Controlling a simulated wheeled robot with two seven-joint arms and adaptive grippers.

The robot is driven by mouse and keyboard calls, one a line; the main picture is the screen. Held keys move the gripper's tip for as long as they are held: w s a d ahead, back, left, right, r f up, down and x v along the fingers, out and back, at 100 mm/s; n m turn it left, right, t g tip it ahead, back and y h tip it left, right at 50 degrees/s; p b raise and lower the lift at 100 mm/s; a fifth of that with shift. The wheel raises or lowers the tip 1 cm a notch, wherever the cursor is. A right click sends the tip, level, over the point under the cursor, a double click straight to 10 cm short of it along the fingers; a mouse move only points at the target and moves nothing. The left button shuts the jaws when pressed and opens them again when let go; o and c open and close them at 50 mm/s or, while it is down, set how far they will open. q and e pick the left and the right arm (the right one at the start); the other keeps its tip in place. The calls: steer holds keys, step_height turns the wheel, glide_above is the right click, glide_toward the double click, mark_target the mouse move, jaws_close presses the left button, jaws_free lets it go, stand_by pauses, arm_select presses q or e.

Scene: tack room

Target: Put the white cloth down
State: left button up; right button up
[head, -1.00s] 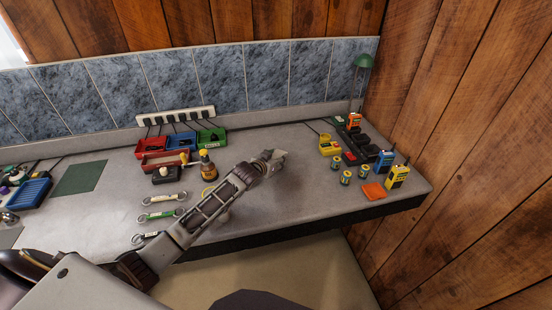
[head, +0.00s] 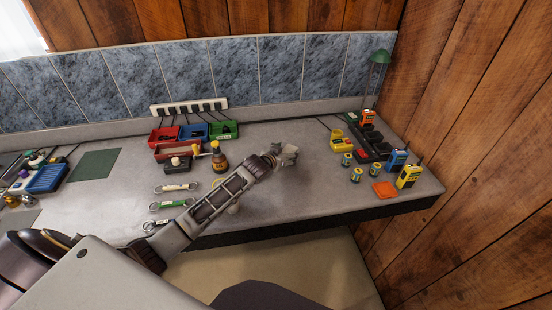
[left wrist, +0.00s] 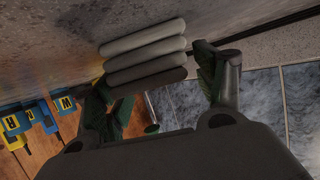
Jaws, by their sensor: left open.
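The white cloth (left wrist: 145,52) shows in the left wrist view as a folded stack of thick grey-looking layers. It lies between the two fingers of my left gripper (left wrist: 156,72), against the counter surface. The fingers are open, with a visible gap between the cloth and the right-hand finger; contact at the left-hand finger is unclear. In the head view my left gripper (head: 276,158) is low over the middle of the counter (head: 320,195), with the small pale cloth (head: 289,151) at its tip. My right gripper is not in view.
Yellow radio (head: 409,176), blue radio (head: 397,160), several small cans (head: 357,174) and an orange cloth (head: 384,189) stand to the right. Red, blue and green bins (head: 223,130), a yellow-topped bottle (head: 220,161) and wrenches (head: 172,204) are left.

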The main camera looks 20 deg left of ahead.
arm_select(q)
steer(key=shift+b+v, duration=0.3)
steer(key=shift+v, duration=5.45)
